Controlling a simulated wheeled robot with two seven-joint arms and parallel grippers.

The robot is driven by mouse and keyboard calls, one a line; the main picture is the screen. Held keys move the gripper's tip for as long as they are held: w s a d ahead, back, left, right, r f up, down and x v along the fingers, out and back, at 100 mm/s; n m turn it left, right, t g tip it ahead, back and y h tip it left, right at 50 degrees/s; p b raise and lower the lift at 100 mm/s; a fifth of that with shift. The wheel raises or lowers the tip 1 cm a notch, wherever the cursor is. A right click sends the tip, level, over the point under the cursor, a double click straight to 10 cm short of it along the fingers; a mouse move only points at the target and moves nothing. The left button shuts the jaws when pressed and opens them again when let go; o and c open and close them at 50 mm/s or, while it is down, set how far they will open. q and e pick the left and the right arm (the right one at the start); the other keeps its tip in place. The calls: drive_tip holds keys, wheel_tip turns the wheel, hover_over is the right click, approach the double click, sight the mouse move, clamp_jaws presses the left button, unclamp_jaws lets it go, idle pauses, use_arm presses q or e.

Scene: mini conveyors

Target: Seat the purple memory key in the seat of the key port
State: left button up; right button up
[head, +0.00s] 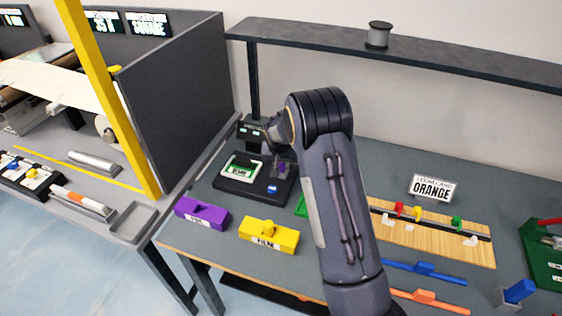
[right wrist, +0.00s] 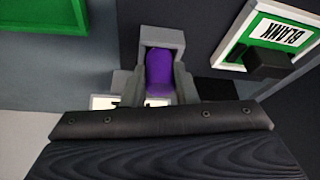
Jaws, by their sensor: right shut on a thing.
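The purple memory key (head: 282,167) is upright at the right part of the key port (head: 232,187), a black base with a green-framed panel. In the right wrist view the purple key (right wrist: 160,72) is between the grey fingers of my right gripper (right wrist: 160,88), which is shut on it. A grey square-cornered bracket (right wrist: 162,37), apparently the port's seat, frames the key's far end. I cannot tell how deep the key sits in it. My right arm reaches over the table and partly hides the port. My left gripper is out of view.
A green-framed panel reading BLANK (right wrist: 286,33) lies beside the seat. A blue button (head: 272,188) is on the port's base. Purple (head: 201,213) and yellow (head: 269,236) blocks stand in front. A dark shelf (head: 430,55) runs overhead, with its post (head: 254,85) behind the port.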

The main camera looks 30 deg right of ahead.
drive_tip(key=shift+f, duration=0.1)
drive_tip(key=o, duration=0.5)
drive_tip(key=shift+f, duration=0.1)
drive_tip(key=o, duration=0.5)
